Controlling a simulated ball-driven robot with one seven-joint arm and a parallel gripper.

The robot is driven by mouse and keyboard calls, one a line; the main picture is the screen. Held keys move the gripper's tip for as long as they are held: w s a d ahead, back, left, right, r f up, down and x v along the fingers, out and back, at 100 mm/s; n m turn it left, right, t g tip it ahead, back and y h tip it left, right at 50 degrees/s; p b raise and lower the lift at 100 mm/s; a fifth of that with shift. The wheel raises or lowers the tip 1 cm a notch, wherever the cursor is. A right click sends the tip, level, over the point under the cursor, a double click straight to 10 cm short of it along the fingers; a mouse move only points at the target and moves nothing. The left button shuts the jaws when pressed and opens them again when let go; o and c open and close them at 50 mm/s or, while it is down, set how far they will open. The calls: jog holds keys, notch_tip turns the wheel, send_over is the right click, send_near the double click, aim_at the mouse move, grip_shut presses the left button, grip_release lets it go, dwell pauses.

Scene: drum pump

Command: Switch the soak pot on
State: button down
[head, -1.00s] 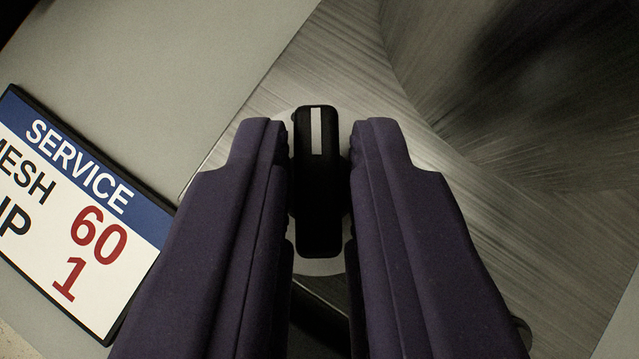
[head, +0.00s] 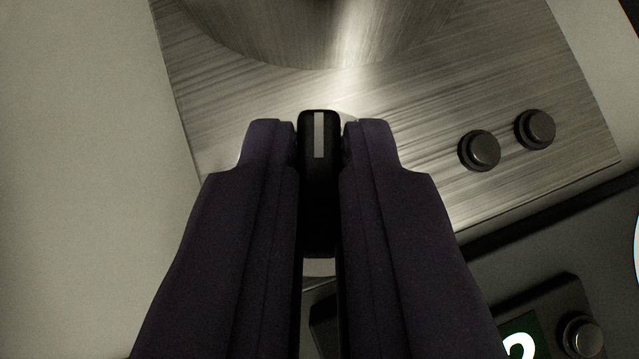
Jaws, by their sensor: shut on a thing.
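My gripper (head: 320,135) is shut on a black bar-shaped knob (head: 319,185). One dark purple finger is on each side of it. The knob has a pale pointer mark on its top end, facing the top of the picture, in line with the fingers. It sits on a brushed-metal panel (head: 235,95), with part of a pale round plate showing behind it. The round metal bowl-like shape of the pot (head: 330,30) shows at the top edge. The fingers hide the knob's sides and much of the panel around it.
Two round black buttons (head: 479,150) (head: 535,129) stand on the panel to the right. A dark unit with a green display (head: 520,340) and a small round knob (head: 582,335) is at the lower right. A plain grey surface (head: 80,150) lies clear at the left.

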jog(key=m+h+p, duration=0.1)
jog(key=p, duration=0.2)
jog(key=m+h+p, duration=0.1)
jog(key=m+p, duration=0.1)
jog(key=p, duration=0.1)
jog(key=shift+s+a+r+g, duration=0.1)
jog(key=shift+a+r+g, duration=0.1)
jog(key=shift+g, duration=0.1)
jog(key=m+p, duration=0.1)
jog(key=h+p, duration=0.1)
jog(key=p, duration=0.1)
jog(key=shift+f+m+h, duration=0.3)
jog(key=shift+m, duration=0.1)
jog(key=shift+f+g+p, duration=0.1)
jog(key=shift+g+p, duration=0.2)
jog(key=shift+p, duration=0.1)
jog(key=shift+s+f, duration=0.1)
jog(key=shift+f, duration=0.05)
jog(key=c, duration=1.2)
grip_release()
jog(key=shift+o, duration=0.2)
jog(key=shift+w+a, duration=0.1)
jog(key=shift+w, duration=0.15)
jog(key=shift+s+r, duration=0.15)
jog(key=shift+r, duration=0.15)
jog(key=p+v, duration=0.1)
jog(key=v, duration=0.6)
jog(key=shift+a, duration=0.25)
